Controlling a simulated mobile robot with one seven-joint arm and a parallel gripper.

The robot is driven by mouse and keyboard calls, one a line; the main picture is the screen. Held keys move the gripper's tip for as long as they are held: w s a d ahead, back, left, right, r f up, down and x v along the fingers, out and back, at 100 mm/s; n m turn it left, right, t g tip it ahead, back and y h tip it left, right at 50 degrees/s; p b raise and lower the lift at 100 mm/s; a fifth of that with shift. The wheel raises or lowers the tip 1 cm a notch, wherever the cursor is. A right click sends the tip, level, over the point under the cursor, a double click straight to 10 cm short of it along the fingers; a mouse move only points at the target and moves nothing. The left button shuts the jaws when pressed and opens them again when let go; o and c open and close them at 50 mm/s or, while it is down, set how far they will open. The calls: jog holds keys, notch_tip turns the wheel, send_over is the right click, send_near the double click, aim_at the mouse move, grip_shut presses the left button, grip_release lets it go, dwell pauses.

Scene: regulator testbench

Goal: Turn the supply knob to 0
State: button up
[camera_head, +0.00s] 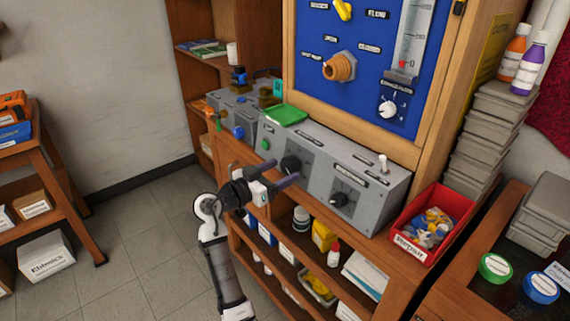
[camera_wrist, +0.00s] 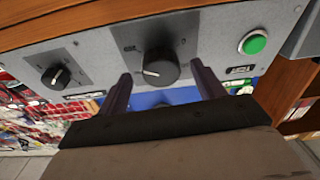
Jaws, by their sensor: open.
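A large black knob (camera_head: 291,163) sits on the front of a grey control box (camera_head: 318,182). In the wrist view, this knob (camera_wrist: 160,65) has a white pointer mark on its left side. A smaller black knob (camera_head: 340,199) is farther right on the same box, and it shows at left in the wrist view (camera_wrist: 61,76). The labels are too small to read, so I cannot tell which is the supply knob. My gripper (camera_head: 284,173) is open at the large knob. In the wrist view its two fingers (camera_wrist: 162,75) are apart, one toward each side of the knob; contact is unclear.
A green button (camera_wrist: 253,43) is beside the large knob. A green tray (camera_head: 286,115) lies on the box, and a toggle switch (camera_head: 382,161) stands on top. A red bin (camera_head: 433,222) is right of it. A blue panel (camera_head: 362,62) rises behind. Shelves with bottles are below.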

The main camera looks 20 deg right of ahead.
jog(key=shift+x, duration=1.25)
jog(key=c, duration=1)
jog(key=shift+n, duration=0.3)
